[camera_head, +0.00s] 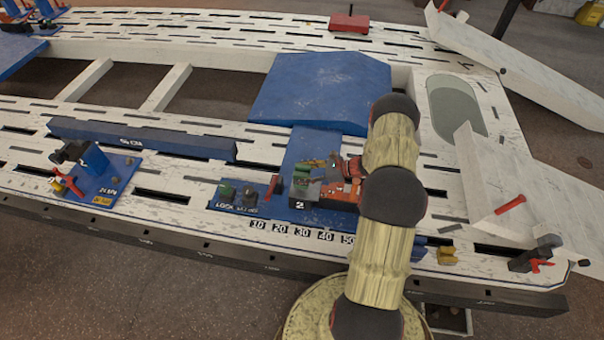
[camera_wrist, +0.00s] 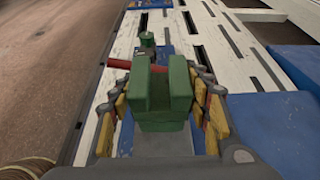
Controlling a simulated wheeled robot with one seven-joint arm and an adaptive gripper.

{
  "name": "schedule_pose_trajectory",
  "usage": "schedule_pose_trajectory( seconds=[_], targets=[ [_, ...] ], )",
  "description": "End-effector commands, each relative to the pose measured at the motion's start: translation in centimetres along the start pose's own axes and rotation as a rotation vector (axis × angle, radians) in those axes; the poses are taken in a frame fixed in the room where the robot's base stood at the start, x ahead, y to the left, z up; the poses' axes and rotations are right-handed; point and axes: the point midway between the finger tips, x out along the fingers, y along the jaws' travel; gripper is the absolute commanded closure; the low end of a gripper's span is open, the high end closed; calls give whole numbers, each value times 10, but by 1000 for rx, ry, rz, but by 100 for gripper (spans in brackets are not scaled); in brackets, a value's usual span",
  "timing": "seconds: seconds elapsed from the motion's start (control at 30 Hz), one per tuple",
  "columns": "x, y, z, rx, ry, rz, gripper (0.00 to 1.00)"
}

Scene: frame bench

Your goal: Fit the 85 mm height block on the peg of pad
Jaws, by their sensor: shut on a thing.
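My gripper (camera_wrist: 160,105) is shut on a green block (camera_wrist: 160,88) with a notched, U-shaped top. Its yellow and red fingers press on the block's left and right sides in the wrist view. In the head view my gripper (camera_head: 335,185) is low over the blue pad (camera_head: 262,208), and the green block (camera_head: 304,187) shows at its left side. I cannot read a height on the block. Its underside is hidden, so I cannot tell whether it touches the pad. No peg can be made out with certainty.
Small green-topped pieces (camera_head: 227,190) and a red handle (camera_head: 273,186) stand left of my gripper. A dark part marked 2 (camera_head: 299,204) is close below it. A dark blue bar (camera_head: 140,138) and a blue clamp fixture (camera_head: 95,180) lie farther left. A raised blue panel (camera_head: 320,88) is behind.

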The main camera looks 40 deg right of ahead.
Motion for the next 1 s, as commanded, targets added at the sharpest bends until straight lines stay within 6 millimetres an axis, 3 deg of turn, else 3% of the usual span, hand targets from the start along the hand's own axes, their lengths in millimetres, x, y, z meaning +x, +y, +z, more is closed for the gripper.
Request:
schedule_pose_trajectory(
  seconds=[1.0],
  targets=[
    [3,-1,-7,-2,-2,-1,100]
  ],
)
